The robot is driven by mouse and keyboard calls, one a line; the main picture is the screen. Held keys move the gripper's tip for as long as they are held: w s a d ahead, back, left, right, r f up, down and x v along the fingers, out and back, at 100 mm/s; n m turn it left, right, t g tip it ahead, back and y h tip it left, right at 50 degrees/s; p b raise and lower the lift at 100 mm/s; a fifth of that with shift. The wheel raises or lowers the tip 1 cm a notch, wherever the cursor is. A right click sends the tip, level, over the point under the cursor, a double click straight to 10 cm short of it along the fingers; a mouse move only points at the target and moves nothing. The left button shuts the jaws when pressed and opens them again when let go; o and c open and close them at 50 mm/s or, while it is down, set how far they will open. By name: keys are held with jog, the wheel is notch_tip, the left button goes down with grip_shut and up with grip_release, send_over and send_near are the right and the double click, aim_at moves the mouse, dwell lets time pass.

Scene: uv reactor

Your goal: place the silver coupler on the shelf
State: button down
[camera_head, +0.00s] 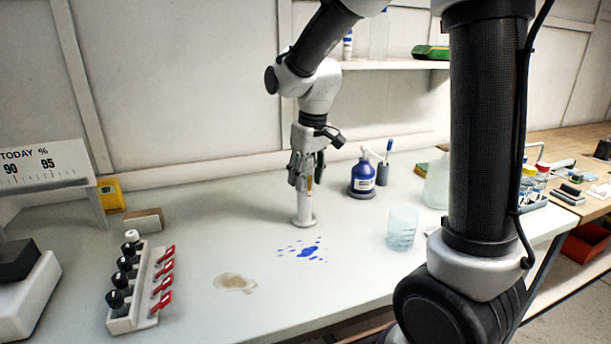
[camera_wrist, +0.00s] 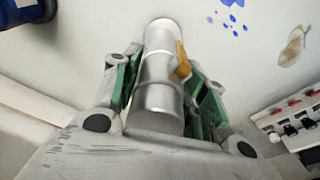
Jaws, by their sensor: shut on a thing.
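The silver coupler (camera_wrist: 158,85) is a shiny metal cylinder between the green-padded fingers of my gripper (camera_wrist: 165,90) in the wrist view. In the head view, my gripper (camera_head: 304,175) points down over the table and is shut on the coupler, whose pale lower end (camera_head: 304,212) shows below the fingers. A wider rim at its bottom is at or very close to the tabletop; I cannot tell if it touches. The shelf (camera_head: 390,64) is on the back wall, partly hidden by my arm, with a green case (camera_head: 431,52) on its right end.
A blue bottle (camera_head: 362,178) stands right of my gripper, and a clear beaker (camera_head: 402,228) stands nearer the front. A blue spill (camera_head: 305,252) and a brown stain (camera_head: 234,283) mark the table (camera_head: 200,240). A valve rack (camera_head: 140,285) with red levers sits at left.

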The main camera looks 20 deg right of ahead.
jog(key=c, duration=0.8)
grip_release()
jog(key=shift+f, duration=0.1)
